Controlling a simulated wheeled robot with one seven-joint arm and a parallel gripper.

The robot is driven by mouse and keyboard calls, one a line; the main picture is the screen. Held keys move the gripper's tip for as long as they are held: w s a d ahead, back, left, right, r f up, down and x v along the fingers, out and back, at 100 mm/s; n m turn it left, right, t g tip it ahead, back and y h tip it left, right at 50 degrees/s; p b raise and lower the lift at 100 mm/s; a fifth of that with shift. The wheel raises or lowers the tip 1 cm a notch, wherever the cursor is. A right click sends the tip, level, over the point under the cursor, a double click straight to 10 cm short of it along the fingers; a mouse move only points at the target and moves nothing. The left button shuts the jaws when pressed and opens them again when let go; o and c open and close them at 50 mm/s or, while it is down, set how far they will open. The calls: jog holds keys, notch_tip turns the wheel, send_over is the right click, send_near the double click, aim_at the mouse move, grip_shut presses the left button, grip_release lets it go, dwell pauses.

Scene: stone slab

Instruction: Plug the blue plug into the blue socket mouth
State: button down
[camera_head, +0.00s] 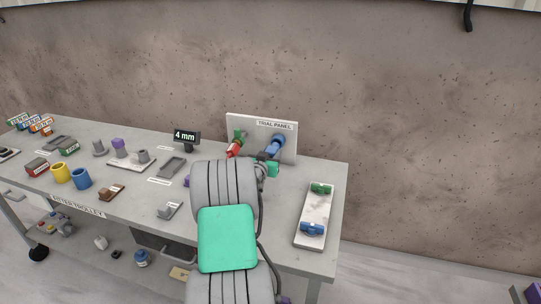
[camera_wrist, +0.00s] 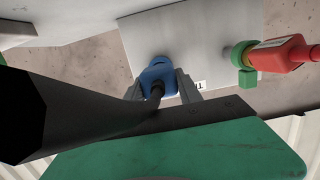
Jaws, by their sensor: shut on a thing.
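The blue plug (camera_wrist: 158,80) with its dark cable is between the two grey fingers of my gripper (camera_wrist: 160,85) in the wrist view. My gripper is shut on it. The plug's front end points at the pale trial panel (camera_wrist: 190,35), at or very close to its face. In the head view, blue shows against the panel (camera_head: 250,126), at the blue plug and socket area (camera_head: 275,145); I cannot tell plug from socket there. The blue socket mouth is mostly hidden by the plug, so I cannot tell how deep the plug sits.
A red plug (camera_wrist: 285,52) meets a green socket (camera_wrist: 243,55) beside the blue plug. A pale tray (camera_head: 316,209) with a green and a blue piece lies at the right. Cups, small blocks and a "4 mm" sign (camera_head: 186,136) stand on the table's left.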

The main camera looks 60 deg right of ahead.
aim_at(274, 148)
jog(key=shift+r+b+x, duration=0.15)
jog(key=shift+b+x, duration=0.5)
jog(key=shift+x, duration=0.3)
jog(key=shift+r+b+x, duration=0.15)
jog(key=shift+b+x, duration=0.5)
jog(key=shift+x, duration=0.35)
jog(key=c, duration=0.7)
grip_release()
jog(key=shift+d, duration=0.1)
jog(key=b+v, duration=0.1)
jog(key=v, duration=0.7)
